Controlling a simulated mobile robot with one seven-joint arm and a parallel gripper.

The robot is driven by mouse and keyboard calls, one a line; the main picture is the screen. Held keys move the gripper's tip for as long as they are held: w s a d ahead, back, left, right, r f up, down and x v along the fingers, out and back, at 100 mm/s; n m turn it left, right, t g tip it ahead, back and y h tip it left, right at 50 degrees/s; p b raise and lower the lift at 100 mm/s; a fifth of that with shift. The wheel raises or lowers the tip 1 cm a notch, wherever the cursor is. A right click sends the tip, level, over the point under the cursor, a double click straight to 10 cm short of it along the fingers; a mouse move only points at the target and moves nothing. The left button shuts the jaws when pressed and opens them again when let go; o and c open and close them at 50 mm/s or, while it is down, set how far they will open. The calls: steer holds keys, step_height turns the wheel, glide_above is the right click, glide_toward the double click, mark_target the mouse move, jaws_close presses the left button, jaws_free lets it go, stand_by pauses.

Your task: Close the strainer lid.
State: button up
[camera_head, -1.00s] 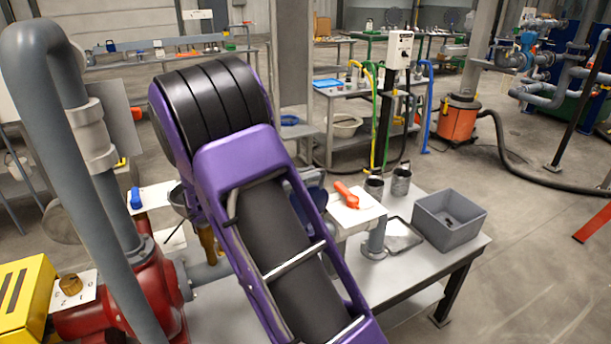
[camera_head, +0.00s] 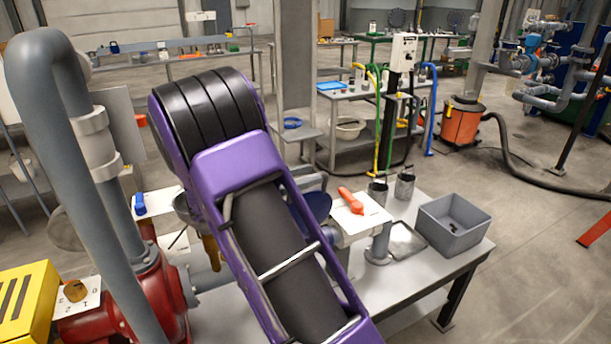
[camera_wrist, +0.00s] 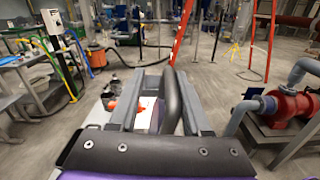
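My gripper (camera_wrist: 158,95) shows in the wrist view with its two grey fingers apart. A dark curved bar (camera_wrist: 173,100) stands between them, nearer the right finger; I cannot tell whether it touches or which part it belongs to. In the head view my purple arm hides the gripper and most of the strainer. A dark blue round piece (camera_head: 317,206), possibly the strainer lid, shows just right of my arm. A grey bowl-like rim (camera_head: 184,207) shows left of the arm, above a brass-coloured part (camera_head: 211,252). The lid's angle cannot be made out.
An orange-red lever (camera_head: 351,200) lies on a white plate at right, a blue one (camera_head: 139,204) at left. A grey bin (camera_head: 453,226) and two metal cups stand on the bench. A thick grey pipe (camera_head: 50,110) and red pump (camera_head: 150,290) crowd the left.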

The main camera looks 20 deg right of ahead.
steer(key=a, duration=1.2)
steer(key=shift+s, duration=0.2)
